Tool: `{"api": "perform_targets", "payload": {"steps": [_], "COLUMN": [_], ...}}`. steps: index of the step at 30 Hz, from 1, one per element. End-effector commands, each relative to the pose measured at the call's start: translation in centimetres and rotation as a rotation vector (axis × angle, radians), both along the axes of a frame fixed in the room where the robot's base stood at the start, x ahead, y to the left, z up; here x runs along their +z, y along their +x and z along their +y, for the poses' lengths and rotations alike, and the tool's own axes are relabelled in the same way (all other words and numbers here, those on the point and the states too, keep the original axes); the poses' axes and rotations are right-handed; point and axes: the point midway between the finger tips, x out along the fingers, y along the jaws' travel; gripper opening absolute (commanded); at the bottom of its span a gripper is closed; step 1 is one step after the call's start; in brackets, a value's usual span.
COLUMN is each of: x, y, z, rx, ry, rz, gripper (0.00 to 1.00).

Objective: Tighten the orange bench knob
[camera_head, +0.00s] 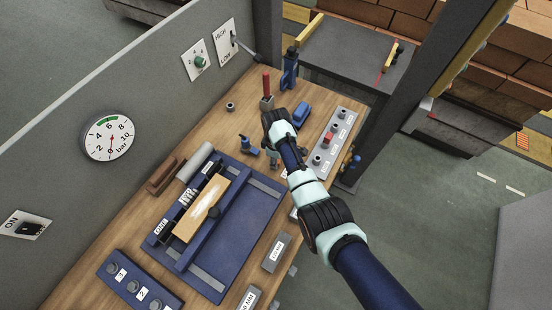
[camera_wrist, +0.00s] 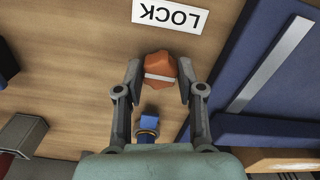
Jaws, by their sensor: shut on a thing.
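The orange bench knob (camera_wrist: 159,66) sits on the wooden bench below the white LOCK label (camera_wrist: 170,15) in the wrist view. A white stripe crosses the knob roughly sideways in the picture. My gripper (camera_wrist: 160,74) has one finger on each side of the knob and is shut on it. In the head view my gripper (camera_head: 273,158) is low over the bench, right of the blue vise-like fixture. The knob cannot be made out there, behind my arm and gripper.
A small blue piece with a brass ring (camera_wrist: 148,124) stands close by, between my fingers and palm. The blue fixture plate (camera_head: 240,235) holds a wooden block (camera_head: 212,205). A grey button strip (camera_head: 339,135) lies right of my arm. A red-handled tool (camera_head: 266,90) stands behind.

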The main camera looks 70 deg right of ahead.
Motion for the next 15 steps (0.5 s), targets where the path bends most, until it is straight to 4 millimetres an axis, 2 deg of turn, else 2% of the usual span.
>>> {"api": "perform_targets", "payload": {"steps": [8,15], "x": [0.15,0.14], "y": [0.0,0.01], "z": [0.01,0.03], "rx": [-0.166,-0.388], "ry": [0.0,0.0], "rz": [0.0,0.0], "gripper": [0.03,0.03]}}
